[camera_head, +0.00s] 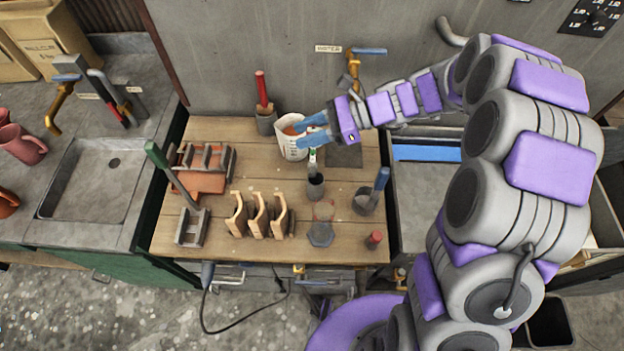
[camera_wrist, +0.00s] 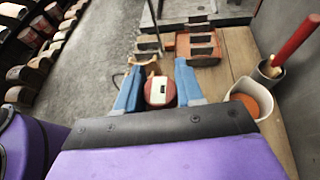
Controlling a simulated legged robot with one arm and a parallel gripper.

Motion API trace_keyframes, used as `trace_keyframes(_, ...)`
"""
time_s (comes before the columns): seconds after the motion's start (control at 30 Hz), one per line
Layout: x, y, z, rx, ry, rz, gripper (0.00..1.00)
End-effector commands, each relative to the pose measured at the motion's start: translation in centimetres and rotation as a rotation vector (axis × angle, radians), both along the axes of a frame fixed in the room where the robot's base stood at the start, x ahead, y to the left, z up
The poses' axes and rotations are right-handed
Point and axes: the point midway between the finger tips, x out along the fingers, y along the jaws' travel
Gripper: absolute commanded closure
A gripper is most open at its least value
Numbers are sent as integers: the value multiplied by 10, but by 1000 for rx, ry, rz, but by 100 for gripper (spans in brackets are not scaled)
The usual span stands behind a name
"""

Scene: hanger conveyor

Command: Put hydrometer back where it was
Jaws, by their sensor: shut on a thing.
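My gripper (camera_head: 309,131) is over the back of the wooden bench, just right of and close to the white measuring jug (camera_head: 290,149) with orange liquid. In the wrist view my blue fingers (camera_wrist: 158,78) stand on either side of a rounded red and white thing (camera_wrist: 160,92), seen end-on, which seems to be the hydrometer. In the head view a slim pale and green piece (camera_head: 313,158) shows below the fingers, above a small dark grey cup (camera_head: 316,187). I cannot tell whether its lower end is inside that cup. The jug also shows in the wrist view (camera_wrist: 245,120).
A grey pot with a red-handled tool (camera_head: 265,118) stands behind the jug. A blue-handled tool in a cup (camera_head: 370,195) stands at right. Wooden stands (camera_head: 258,215) and moulds (camera_head: 203,165) fill the left and middle. The water tap (camera_head: 353,75) is on the wall behind.

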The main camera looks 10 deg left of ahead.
Motion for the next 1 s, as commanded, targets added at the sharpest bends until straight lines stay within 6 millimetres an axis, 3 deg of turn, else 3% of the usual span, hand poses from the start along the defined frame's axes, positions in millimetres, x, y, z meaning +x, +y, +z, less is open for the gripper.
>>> trace_keyframes(0.33,-2,14,-63,-16,4,15,100)
trace_keyframes(0.57,-3,13,-78,-14,6,14,100)
trace_keyframes(0.73,-2,6,-100,-7,7,12,100)
trace_keyframes(0.97,-2,6,-103,-8,2,12,100)
trace_keyframes(1.0,-2,8,-103,-10,2,12,61)
